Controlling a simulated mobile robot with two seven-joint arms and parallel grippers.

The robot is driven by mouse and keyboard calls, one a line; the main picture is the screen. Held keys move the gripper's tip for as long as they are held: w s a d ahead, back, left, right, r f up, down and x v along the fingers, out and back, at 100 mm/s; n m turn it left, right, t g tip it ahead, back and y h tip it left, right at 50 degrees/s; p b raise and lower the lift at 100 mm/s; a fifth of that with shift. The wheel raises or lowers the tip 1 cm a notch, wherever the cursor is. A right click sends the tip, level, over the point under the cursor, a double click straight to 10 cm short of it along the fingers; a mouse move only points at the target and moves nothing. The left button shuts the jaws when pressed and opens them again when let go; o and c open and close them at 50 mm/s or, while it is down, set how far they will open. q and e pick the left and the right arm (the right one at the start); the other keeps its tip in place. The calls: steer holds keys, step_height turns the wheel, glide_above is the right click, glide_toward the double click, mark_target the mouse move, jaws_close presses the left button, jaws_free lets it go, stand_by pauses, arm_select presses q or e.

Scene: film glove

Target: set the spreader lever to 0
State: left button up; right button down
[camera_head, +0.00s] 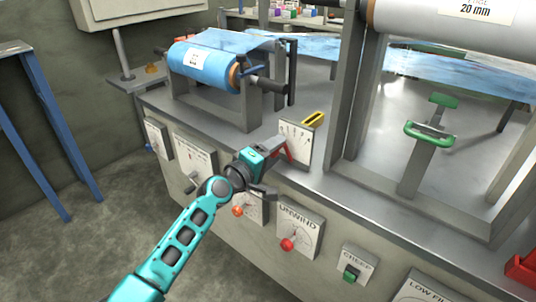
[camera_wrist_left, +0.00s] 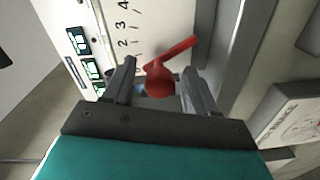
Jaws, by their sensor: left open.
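The white scale plate (camera_head: 297,140) stands upright on the front edge of the machine. The red spreader lever (camera_head: 283,150) is in front of it, partly hidden by my left gripper (camera_head: 274,150). In the left wrist view, the lever's round red knob (camera_wrist_left: 160,82) shows between the open fingers of the gripper (camera_wrist_left: 159,75); I cannot tell whether they touch it. Its red arm runs up and right from the knob. My right gripper is out of view.
A blue film roll (camera_head: 205,65) sits in its stand behind the plate. A yellow piece (camera_head: 314,118) is at the plate's top. Below are the red unwind knob (camera_head: 287,244) and green creep switch (camera_head: 351,273). A grey upright frame (camera_head: 350,110) stands right of the plate.

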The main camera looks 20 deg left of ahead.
arm_select(q)
steer(key=p+v, duration=0.1)
steer(key=v, duration=1.2)
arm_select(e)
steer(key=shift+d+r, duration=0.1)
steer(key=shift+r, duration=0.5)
arm_select(q)
steer(key=shift+w, duration=0.1)
steer(key=s+d+f+m+g+y, duration=0.1)
steer(key=s+d+f+m+g, duration=0.25)
steer(key=s+f+m, duration=0.35)
steer(key=s+d+f+m+g+y, duration=0.2)
steer(key=s+d+f+m, duration=0.2)
steer(key=s+f+m, duration=0.45)
steer(key=s+a+r+n+y+p, duration=0.1)
steer(key=s+a+r+n+p, duration=0.1)
steer(key=r+p, duration=0.9)
steer(key=s+a+p, duration=0.1)
steer(key=p, duration=0.3)
steer(key=shift+s+a+r, duration=0.25)
steer(key=shift+s, duration=0.05)
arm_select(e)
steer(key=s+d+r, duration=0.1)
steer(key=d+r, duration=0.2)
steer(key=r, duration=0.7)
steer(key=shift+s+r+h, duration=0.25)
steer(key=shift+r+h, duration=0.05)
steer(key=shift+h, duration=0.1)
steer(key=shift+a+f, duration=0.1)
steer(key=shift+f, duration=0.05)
